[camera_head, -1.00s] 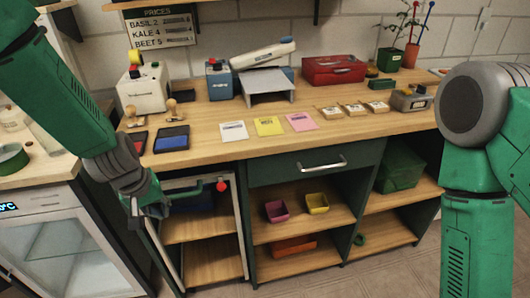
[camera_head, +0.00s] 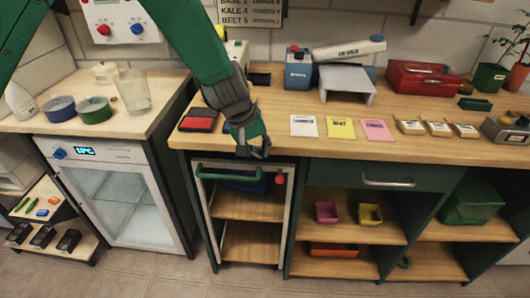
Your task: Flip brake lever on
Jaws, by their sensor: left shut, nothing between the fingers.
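A wheeled-looking rack or cart frame (camera_head: 290,225) with wooden shelves stands under the counter, with a green handle bar (camera_head: 228,175) across its top. A small red knob (camera_head: 280,179) sits at the right end of that bar, on the frame's upper right; it may be the brake lever, but its setting is too small to tell. My left gripper (camera_head: 258,152) is shut and empty at the counter's front edge, pointing down, above and a little left of the red knob and apart from it. My right gripper is out of view.
The wooden counter (camera_head: 400,152) overhangs the rack. A red ink pad (camera_head: 199,120) and white, yellow and pink cards lie near its front edge. A glass-door fridge (camera_head: 125,200) stands to the left. The floor in front is clear.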

